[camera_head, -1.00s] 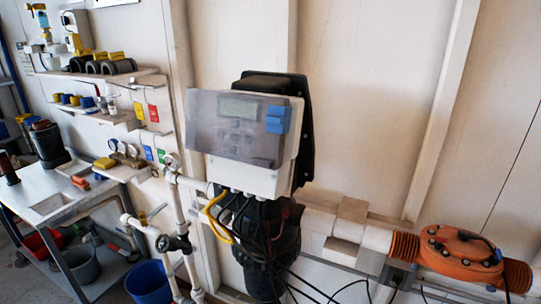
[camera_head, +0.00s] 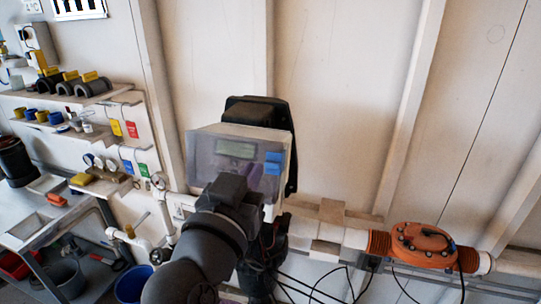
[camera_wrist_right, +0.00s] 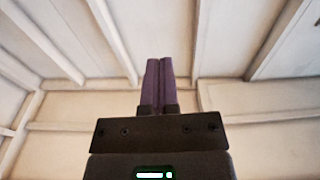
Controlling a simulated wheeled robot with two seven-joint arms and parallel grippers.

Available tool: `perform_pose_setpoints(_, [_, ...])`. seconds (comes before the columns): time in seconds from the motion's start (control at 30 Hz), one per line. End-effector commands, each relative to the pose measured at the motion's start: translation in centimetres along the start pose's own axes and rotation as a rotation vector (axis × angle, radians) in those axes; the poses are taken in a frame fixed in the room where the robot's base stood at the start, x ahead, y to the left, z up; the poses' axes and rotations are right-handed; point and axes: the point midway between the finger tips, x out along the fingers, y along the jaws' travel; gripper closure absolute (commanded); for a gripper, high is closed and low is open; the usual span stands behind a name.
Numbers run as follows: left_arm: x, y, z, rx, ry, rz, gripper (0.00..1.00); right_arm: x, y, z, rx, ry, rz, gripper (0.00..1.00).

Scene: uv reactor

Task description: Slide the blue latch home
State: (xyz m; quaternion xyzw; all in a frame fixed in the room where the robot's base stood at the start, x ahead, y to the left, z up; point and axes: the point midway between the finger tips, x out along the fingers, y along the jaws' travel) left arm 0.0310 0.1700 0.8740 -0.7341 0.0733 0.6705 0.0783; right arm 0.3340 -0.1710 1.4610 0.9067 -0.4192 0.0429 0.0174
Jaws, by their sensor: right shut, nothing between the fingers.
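The blue latch (camera_head: 273,163) sits on the right edge of the front of a grey control box (camera_head: 210,143) with a clear cover and a small display. My right gripper (camera_head: 254,168) reaches up from below in front of the box. Its purple fingertips are just left of the latch in the head view; whether they touch the box I cannot tell. The fingers (camera_wrist_right: 158,80) are shut together and empty in the wrist view. My arm hides the lower part of the box. My left gripper is not in view.
An orange pipe fitting (camera_head: 421,244) sits on the white pipe at the right. Shelves with small parts (camera_head: 68,125) and a grey bench (camera_head: 25,228) are at the left. A blue bucket (camera_head: 133,284) stands below. Black cables hang under the box.

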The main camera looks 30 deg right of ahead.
Motion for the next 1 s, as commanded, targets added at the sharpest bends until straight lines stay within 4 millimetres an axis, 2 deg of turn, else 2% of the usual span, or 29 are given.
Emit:
perform_pose_setpoints(0.13, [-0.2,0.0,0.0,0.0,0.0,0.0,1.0,0.4,0.0,-0.1,-0.003,0.001,0.0,1.0])
perform_pose_setpoints(0.23, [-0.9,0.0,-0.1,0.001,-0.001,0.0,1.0,1.8,0.0,-0.2,-0.006,0.003,0.001,1.0])
perform_pose_setpoints(0.63, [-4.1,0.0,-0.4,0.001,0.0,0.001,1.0,10.4,0.0,-0.4,-0.008,0.001,0.001,1.0])
perform_pose_setpoints(0.7, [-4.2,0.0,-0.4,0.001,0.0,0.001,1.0,9.7,-0.1,1.3,-0.011,-0.003,-0.002,1.0])
perform_pose_setpoints(0.8, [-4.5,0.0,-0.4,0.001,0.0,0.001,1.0,9.2,-0.1,2.6,-0.008,-0.002,-0.002,1.0])
perform_pose_setpoints(1.0, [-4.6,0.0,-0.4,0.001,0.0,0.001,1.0,8.7,-0.1,3.8,-0.005,-0.001,-0.002,1.0])
